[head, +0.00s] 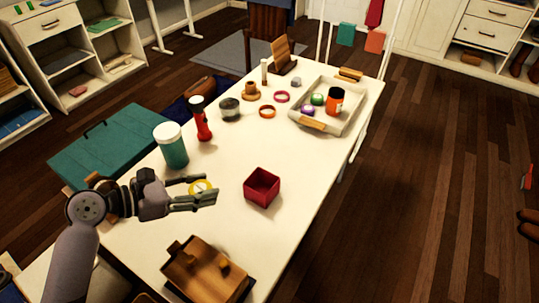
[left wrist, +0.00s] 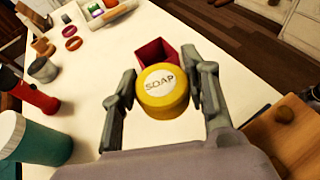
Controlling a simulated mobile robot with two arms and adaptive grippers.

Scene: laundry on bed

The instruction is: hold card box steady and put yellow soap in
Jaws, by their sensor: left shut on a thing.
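The yellow soap (left wrist: 163,92) is a round yellow piece with a white label reading SOAP. My left gripper (head: 203,190) is shut on it and holds it above the white table, to the left of the card box in the head view. In the left wrist view the soap sits between the two fingers (left wrist: 163,95). The card box (head: 262,187) is a small dark red open box on the table. It also shows in the left wrist view (left wrist: 154,52), just beyond the soap and partly hidden by it.
A teal jar (head: 171,146) and a red flashlight (head: 202,122) stand behind the gripper. A wooden box (head: 207,271) lies at the near edge. A tray (head: 341,116) with several items is at the far right. The table (head: 310,165) around the card box is clear.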

